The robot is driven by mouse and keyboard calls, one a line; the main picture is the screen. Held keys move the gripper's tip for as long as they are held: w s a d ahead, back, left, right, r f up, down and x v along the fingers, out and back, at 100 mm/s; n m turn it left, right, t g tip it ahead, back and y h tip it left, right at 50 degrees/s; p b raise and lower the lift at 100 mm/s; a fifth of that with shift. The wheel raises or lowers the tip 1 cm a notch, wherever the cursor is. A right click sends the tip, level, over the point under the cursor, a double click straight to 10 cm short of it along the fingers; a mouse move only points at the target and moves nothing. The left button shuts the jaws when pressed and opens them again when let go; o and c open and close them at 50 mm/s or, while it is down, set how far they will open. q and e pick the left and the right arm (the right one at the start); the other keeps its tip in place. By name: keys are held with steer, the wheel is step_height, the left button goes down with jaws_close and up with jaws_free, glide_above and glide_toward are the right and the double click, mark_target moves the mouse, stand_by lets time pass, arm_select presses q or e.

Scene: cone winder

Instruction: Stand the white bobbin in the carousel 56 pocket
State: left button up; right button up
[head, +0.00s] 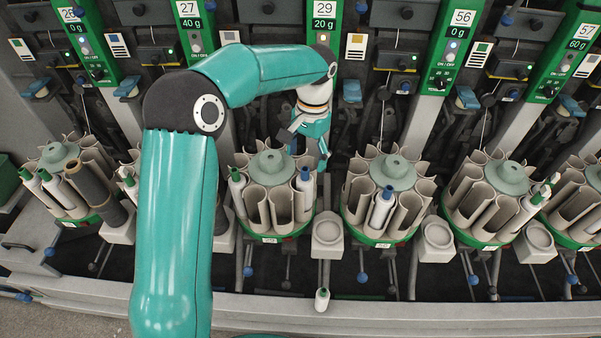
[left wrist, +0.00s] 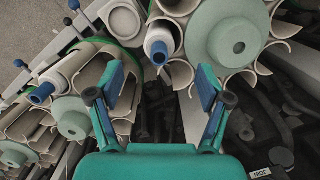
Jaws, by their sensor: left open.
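Several white bobbins show, and I cannot tell which one is meant. One with a blue tip (head: 305,180) stands at the right side of the carousel (head: 268,168) below my left gripper; it also shows in the left wrist view (left wrist: 160,42). Another blue-tipped one (head: 382,208) stands in the front of the carousel to its right (head: 393,173). Panel 56 (head: 460,25) is at the upper right; the small carousel plates are unreadable. My left gripper (head: 308,143) is open and empty above and behind the first carousel; its spread fingers show in the left wrist view (left wrist: 160,95).
More carousels stand at the left (head: 58,155) and right (head: 508,177), with green-tipped bobbins in them. Small round-topped stands (head: 327,236) sit between carousels. Thin rods with blue knobs (head: 361,277) stick out in front. The machine's front rail (head: 420,313) is mostly clear.

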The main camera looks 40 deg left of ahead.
mark_target(306, 168)
arm_select(q)
steer(key=f, duration=0.7)
steer(key=shift+s, duration=0.35)
steer(key=shift+c, duration=0.3)
steer(key=shift+r, duration=0.1)
steer(key=c, duration=1.1)
steer(key=shift+c, duration=0.6)
steer(key=shift+r+p, duration=0.15)
steer(key=shift+p, duration=0.15)
steer(key=shift+w+r+p, duration=0.1)
steer(key=shift+r+p, duration=0.25)
steer(key=shift+r, duration=0.25)
